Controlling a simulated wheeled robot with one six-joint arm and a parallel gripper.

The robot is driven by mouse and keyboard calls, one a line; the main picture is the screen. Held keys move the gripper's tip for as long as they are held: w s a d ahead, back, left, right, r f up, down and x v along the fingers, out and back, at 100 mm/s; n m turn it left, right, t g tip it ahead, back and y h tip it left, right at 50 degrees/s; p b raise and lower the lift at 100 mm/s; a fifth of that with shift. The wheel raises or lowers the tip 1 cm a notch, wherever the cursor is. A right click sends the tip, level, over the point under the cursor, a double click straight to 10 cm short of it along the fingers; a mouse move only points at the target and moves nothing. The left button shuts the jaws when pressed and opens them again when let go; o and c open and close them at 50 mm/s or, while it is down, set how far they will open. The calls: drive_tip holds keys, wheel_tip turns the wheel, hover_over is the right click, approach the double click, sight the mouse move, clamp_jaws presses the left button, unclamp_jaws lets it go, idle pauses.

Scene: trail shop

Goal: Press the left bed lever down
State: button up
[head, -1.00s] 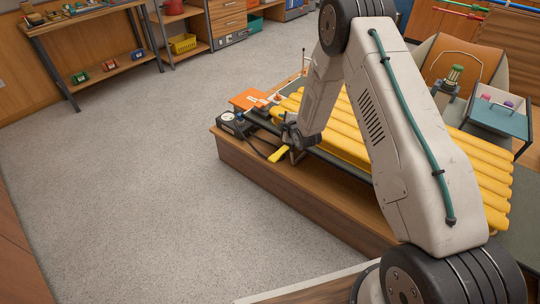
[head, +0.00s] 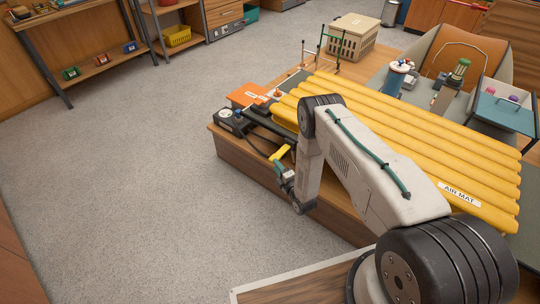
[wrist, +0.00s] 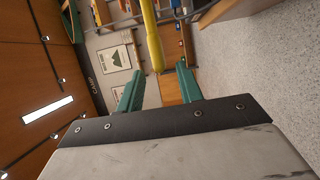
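The yellow lever handle (head: 280,153) juts out from the near left side of the bed that carries the yellow air mat (head: 410,135). My gripper (head: 281,168) is just in front of and below the handle in the head view. In the wrist view my two green fingers (wrist: 158,82) are spread apart. The yellow handle (wrist: 151,35) comes down from the top edge, its rounded end near the gap between the fingers. A clear gap shows on both sides of it; I cannot tell its exact depth.
A black box with a dial (head: 234,121) and an orange card (head: 248,95) lie at the bed's left end. A wooden platform (head: 240,165) lies under the bed. The grey floor (head: 130,190) on the left is clear. A crate (head: 350,37) stands behind.

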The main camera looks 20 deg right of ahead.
sight(272, 156)
drive_tip(key=x, duration=0.6)
drive_tip(key=shift+w+d, duration=0.35)
drive_tip(key=shift+w, duration=0.05)
clamp_jaws()
